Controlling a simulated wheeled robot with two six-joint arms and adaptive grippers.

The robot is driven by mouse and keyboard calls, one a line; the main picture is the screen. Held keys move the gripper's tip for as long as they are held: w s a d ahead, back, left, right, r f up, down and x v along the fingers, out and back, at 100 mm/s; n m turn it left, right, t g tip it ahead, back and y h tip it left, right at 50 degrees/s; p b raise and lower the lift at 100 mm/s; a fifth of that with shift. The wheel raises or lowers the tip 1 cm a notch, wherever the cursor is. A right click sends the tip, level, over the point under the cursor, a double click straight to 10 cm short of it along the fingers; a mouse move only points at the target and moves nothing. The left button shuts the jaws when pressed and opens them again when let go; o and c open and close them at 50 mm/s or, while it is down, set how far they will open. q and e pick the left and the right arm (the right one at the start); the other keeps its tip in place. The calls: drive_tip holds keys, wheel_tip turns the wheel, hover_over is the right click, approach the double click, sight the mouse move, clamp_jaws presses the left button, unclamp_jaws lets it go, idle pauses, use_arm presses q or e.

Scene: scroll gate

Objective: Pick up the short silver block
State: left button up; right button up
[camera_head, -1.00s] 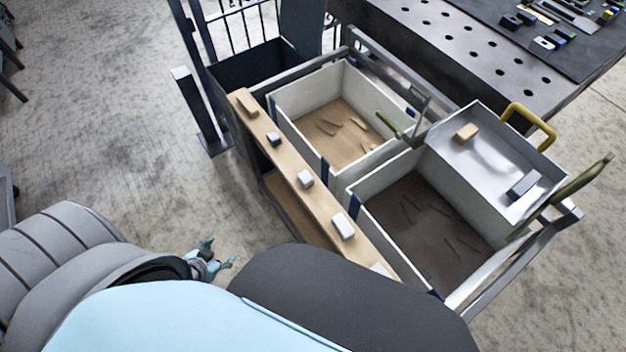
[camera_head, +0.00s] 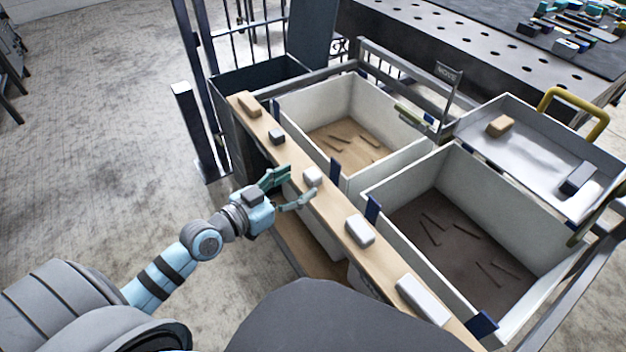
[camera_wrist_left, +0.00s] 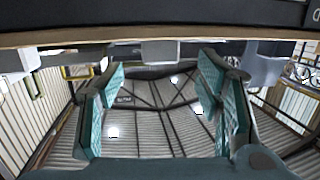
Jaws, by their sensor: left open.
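The short silver block (camera_head: 313,177) is a small pale grey block on the narrow wooden shelf (camera_head: 332,206). My left gripper (camera_head: 300,184) is open and empty, at the shelf's near edge with its fingers pointing at this block. In the left wrist view, the block (camera_wrist_left: 161,51) appears beyond and between the two spread teal fingers (camera_wrist_left: 163,78). I cannot tell whether a finger touches it. My right gripper is out of view.
On the same shelf are a wooden block (camera_head: 249,104), a dark grey block (camera_head: 277,136), a medium silver block (camera_head: 360,230) and a long silver block (camera_head: 423,299). Two white-walled bins (camera_head: 375,178) and a metal tray (camera_head: 548,150) lie beyond. Open floor is at left.

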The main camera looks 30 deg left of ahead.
sight(308, 177)
use_arm(q)
drive_tip(key=x, duration=0.3)
drive_tip(key=shift+w+d+b, duration=0.2)
drive_tip(key=shift+w+b, duration=0.1)
drive_tip(key=shift+c, duration=0.4)
drive_tip(key=c, duration=1)
drive_tip(key=shift+c, duration=1.2)
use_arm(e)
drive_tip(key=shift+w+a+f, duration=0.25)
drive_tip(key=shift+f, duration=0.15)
use_arm(q)
drive_tip(key=shift+r, duration=0.1)
